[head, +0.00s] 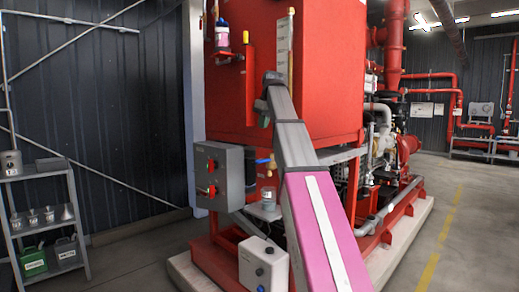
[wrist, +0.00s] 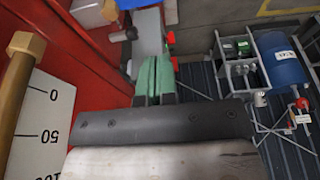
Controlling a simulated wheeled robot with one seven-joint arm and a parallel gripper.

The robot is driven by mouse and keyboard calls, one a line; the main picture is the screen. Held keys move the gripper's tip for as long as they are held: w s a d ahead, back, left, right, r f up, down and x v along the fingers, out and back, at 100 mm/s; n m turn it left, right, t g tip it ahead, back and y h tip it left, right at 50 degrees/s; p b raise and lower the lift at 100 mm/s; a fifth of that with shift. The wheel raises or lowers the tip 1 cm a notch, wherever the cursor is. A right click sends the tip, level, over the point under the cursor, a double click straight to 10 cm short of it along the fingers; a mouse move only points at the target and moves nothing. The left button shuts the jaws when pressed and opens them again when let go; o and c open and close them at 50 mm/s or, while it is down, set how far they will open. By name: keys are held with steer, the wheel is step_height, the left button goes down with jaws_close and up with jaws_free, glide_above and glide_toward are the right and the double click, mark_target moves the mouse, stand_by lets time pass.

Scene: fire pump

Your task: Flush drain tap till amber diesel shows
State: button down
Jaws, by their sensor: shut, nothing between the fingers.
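The brass-coloured drain tap (head: 271,164) shows in the head view low under the red tank (head: 230,95), left of my arm. A small clear jar (head: 268,198) with greyish contents stands below it. I see no amber liquid there. My gripper (head: 265,118) is in front of the tank, above the tap and apart from it. Its green fingers (wrist: 154,64) are shut and empty in the wrist view. A sight gauge with a brass fitting (wrist: 22,75) and white scale (wrist: 46,130) is close at the left of the wrist view. I cannot make out the tap there.
A grey control box (head: 218,175) with red switches is left of the tap. A white box (head: 262,265) stands low in front. A bottle (head: 222,36) sits on a bracket on the tank. A rack (head: 38,172) with cans stands at left. Clear floor lies between.

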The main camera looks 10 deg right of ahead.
mark_target(257, 161)
steer(key=x, duration=1.3)
steer(key=shift+s+d+f, duration=0.25)
steer(key=shift+s+f, duration=0.05)
steer(key=shift+f, duration=0.15)
